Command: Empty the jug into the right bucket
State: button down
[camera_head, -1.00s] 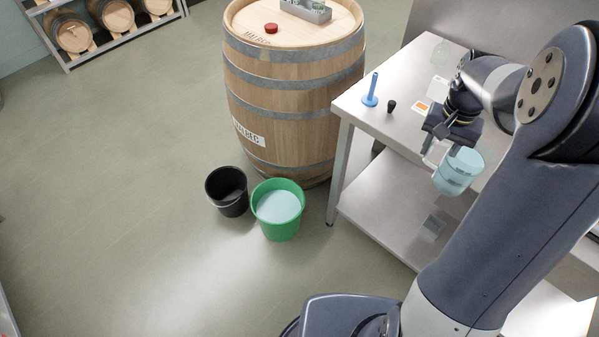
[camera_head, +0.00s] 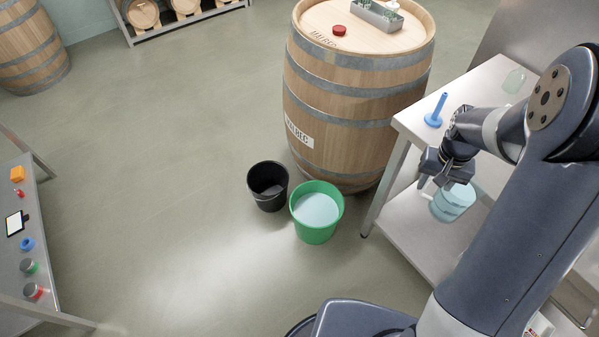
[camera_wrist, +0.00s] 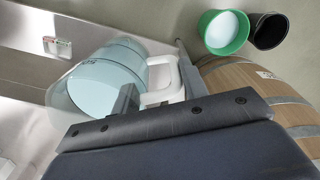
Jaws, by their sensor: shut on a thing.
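A clear jug (camera_head: 452,202) with pale blue liquid in it hangs from my gripper (camera_head: 436,178), off the front edge of the steel table. The wrist view shows the jug (camera_wrist: 105,75) close up, with its white handle (camera_wrist: 165,82) between the fingers of my gripper (camera_wrist: 157,90). The right bucket is green (camera_head: 316,212) and stands on the floor, holding pale liquid. It lies left of the jug and lower, apart from it. The green bucket also shows at the top of the wrist view (camera_wrist: 224,32).
A black bucket (camera_head: 268,187) touches or nearly touches the green one on its left. A large wooden barrel (camera_head: 350,110) stands behind them. The steel table (camera_head: 405,122) is at right, with a blue upright tool (camera_head: 436,110). Another table (camera_head: 48,285) is at far left. Floor between is clear.

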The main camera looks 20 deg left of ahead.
aim_at(268, 181)
jog(key=i+j, duration=0.15)
jog(key=j, duration=0.25)
jog(key=i+j, duration=0.15)
jog(key=j, duration=0.25)
jog(key=i+j, duration=0.15)
jog(key=j, duration=0.25)
jog(key=i+j, duration=0.1)
jog(key=j, duration=0.3)
jog(key=i+j, duration=0.15)
jog(key=j, duration=0.25)
jog(key=i+j, duration=0.15)
jog(key=j, duration=0.25)
jog(key=i+j, duration=0.15)
jog(key=j, duration=0.25)
jog(key=i+j, duration=0.15)
jog(key=j, duration=0.25)
jog(key=u, duration=0.05)
